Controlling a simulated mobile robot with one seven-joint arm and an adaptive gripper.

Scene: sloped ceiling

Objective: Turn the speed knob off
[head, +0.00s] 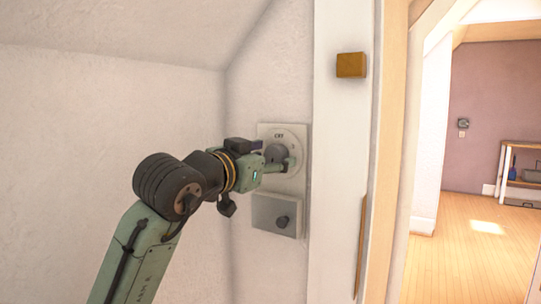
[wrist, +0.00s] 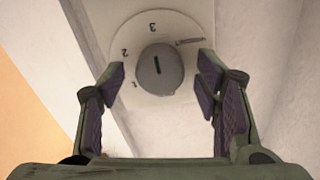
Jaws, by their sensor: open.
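The speed knob is a round grey knob (wrist: 158,70) on a pale dial plate (wrist: 116,18). A short dark line marks its face and runs nearly upright in the wrist view. The numbers 1, 2 and 3 show around its left and top; a small label at upper right is too blurred to read there. In the head view the knob (head: 276,153) sits on the upper wall plate under dark lettering. My gripper (wrist: 160,82) is open, its purple-padded fingers on either side of the knob, with gaps visible. In the head view my gripper (head: 284,162) partly covers the dial.

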